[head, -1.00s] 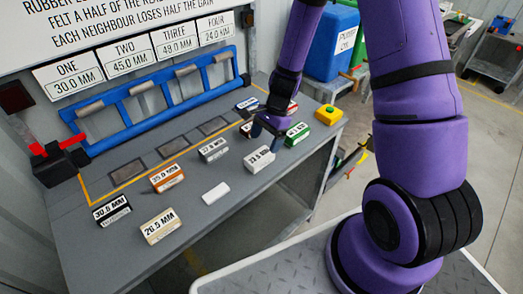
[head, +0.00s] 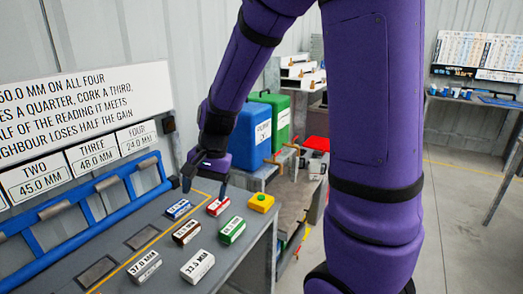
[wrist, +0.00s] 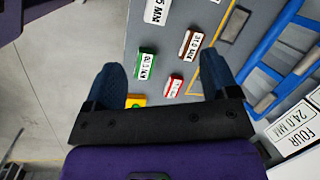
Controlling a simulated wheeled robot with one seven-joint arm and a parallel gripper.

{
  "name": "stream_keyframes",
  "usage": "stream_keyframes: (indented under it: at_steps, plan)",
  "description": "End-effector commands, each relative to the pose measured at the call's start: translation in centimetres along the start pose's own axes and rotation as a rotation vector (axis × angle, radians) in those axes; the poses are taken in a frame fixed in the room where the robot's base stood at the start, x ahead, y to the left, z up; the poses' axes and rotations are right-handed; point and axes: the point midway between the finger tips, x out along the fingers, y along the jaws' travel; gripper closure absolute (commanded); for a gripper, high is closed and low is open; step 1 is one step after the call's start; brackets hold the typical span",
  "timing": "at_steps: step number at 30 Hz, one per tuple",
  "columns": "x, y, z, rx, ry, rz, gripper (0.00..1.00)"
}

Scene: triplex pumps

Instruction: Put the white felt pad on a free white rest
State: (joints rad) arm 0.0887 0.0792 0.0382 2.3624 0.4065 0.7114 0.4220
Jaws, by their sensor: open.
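A white block (head: 197,266), labelled 23.5 MM or similar, lies on the grey bench near its front edge in the head view. It looks like the white felt pad, and part of what seems the same block shows at the top of the wrist view (wrist: 157,10). My gripper (head: 202,178) is over the far end of the bench, well beyond the white block. In the wrist view my gripper (wrist: 163,88) has its dark blue fingers wide apart, with nothing held. I cannot pick out a white rest for certain in the current frames.
Blue (head: 178,209), red (head: 218,206), brown (head: 187,232), green (head: 232,230) and grey (head: 145,266) blocks lie around the white one. A yellow button box (head: 261,203) is at the bench corner. A blue rail frame (head: 85,210) runs along the back.

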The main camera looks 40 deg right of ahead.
Motion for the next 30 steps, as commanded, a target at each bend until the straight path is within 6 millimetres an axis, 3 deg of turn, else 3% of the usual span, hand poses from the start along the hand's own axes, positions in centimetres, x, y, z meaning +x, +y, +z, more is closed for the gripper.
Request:
stream_keyframes:
  at_steps: [1, 6, 15, 21, 30]
  plan:
    - [-1.6, 0.2, 0.8, -0.051, 0.029, -0.01, 0.2]
    - [-6.1, 1.5, 3.5, -0.23, 0.115, -0.015, 0.2]
    - [-12.5, 5.1, 8.5, -0.519, 0.281, 0.003, 0.2]
    - [-15.5, 8.1, 11.5, -0.689, 0.395, 0.035, 0.2]
    - [-17.3, 10.9, 13.8, -0.819, 0.491, 0.075, 0.2]
